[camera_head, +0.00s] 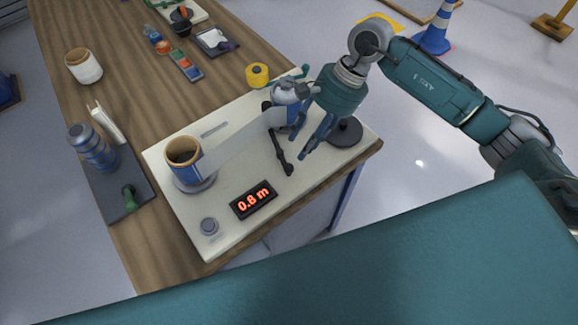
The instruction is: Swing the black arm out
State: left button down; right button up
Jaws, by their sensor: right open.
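The black arm (282,153) is a thin dark bar on the cream board (220,228). It runs from near the middle of the film path toward the front, with a dark knob at its near end. My right gripper (303,147) comes in from the upper right, its blue-grey fingers apart and pointing down just right of the black arm. Whether a finger touches the arm I cannot tell. My left gripper is out of view.
A black disc (346,133) sits on the board's right end. A yellow roll (257,75) stands behind. A blue bottle (92,148) stands on a dark tray at left.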

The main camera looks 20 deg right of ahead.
aim_at(290, 165)
jog(key=p+x, duration=0.3)
jog(key=x, duration=0.6)
jog(key=shift+a, duration=0.1)
jog(key=shift+p+x, duration=0.3)
jog(key=shift+x, duration=0.5)
grip_shut()
